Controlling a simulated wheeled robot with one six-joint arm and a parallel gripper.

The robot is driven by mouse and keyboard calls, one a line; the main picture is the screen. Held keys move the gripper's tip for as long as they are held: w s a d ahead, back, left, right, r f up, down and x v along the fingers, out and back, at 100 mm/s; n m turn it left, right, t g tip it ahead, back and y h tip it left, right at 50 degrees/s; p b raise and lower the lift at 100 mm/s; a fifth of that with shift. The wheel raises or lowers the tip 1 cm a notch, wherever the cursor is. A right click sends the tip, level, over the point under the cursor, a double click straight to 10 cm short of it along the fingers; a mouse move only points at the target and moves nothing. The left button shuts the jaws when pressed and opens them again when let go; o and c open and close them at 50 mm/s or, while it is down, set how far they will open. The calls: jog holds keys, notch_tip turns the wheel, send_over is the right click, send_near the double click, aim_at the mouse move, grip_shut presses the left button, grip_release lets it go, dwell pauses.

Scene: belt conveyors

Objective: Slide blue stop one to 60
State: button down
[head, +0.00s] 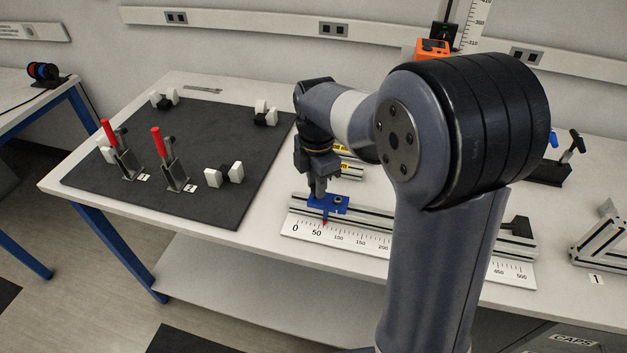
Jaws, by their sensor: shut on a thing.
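The blue stop (328,204) sits on a metal rail (375,215) near the left end of a white scale (345,237). Its red pointer (325,222) stands a little right of the 50 mark, left of 100; the exact value is too small to read. My gripper (322,192) points down onto the blue stop from above and is shut on its upper part. The fingertips are small here and partly merge with the stop. My arm hides the middle of the rail and scale.
A dark mat (220,130) on the left holds red-handled clamps (165,158) and white blocks (225,173). A black end piece (520,228) is at the rail's right. A metal frame (600,240) stands far right. The table front left of the scale is clear.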

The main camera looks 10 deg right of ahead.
jog(key=c, duration=1.2)
grip_release()
notch_tip(320, 180, up, 11)
jog(key=shift+f, duration=0.15)
notch_tip(320, 180, down, 11)
jog(key=shift+a+f, duration=0.1)
jog(key=shift+a, duration=0.05)
jog(key=shift+w+a, duration=0.35)
jog(key=shift+a, duration=0.35)
notch_tip(320, 180, up, 3)
jog(key=shift+d+f, duration=0.1)
jog(key=shift+r, duration=0.45)
